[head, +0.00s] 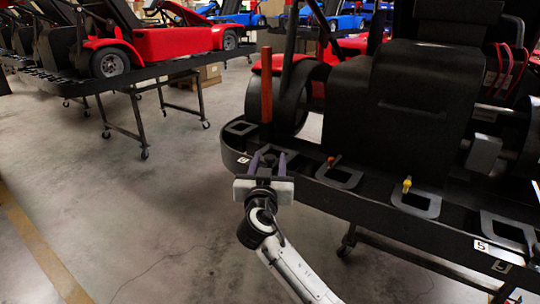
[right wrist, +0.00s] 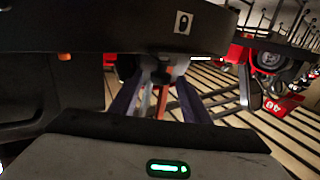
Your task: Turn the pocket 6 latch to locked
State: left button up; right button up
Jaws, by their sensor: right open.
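My right gripper (head: 268,156) is at the front left corner of the black kart stand (head: 350,196), with its fingers apart over or beside a grey square pocket frame there. In the right wrist view the two dark fingers (right wrist: 158,100) reach toward a grey part (right wrist: 158,72) under a black edge, with an orange strip between them. I cannot tell whether that grey part is the latch, or whether the fingers touch it. A white label with a padlock sign (right wrist: 183,22) is on the edge just above; it also shows beside the gripper in the head view (head: 243,160). No number 6 is readable.
More grey pocket frames (head: 415,203) run along the stand; one bears a yellow peg (head: 407,184). A label 5 (head: 481,246) is at right. An orange-red post (head: 266,85) stands behind the gripper. Floor (head: 130,220) at left is clear, before a red kart (head: 160,43).

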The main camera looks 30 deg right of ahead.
jog(key=shift+x, duration=1.1)
jog(key=c, duration=1)
jog(key=shift+f+m+g+h+b, duration=0.3)
jog(key=shift+m+b, duration=0.1)
jog(key=shift+b, duration=0.8)
jog(key=shift+g+h+b, duration=0.3)
jog(key=shift+h+b, duration=0.1)
jog(key=shift+b, duration=0.25)
jog(key=shift+r+m, duration=0.25)
jog(key=shift+m, duration=0.05)
jog(key=o, duration=1)
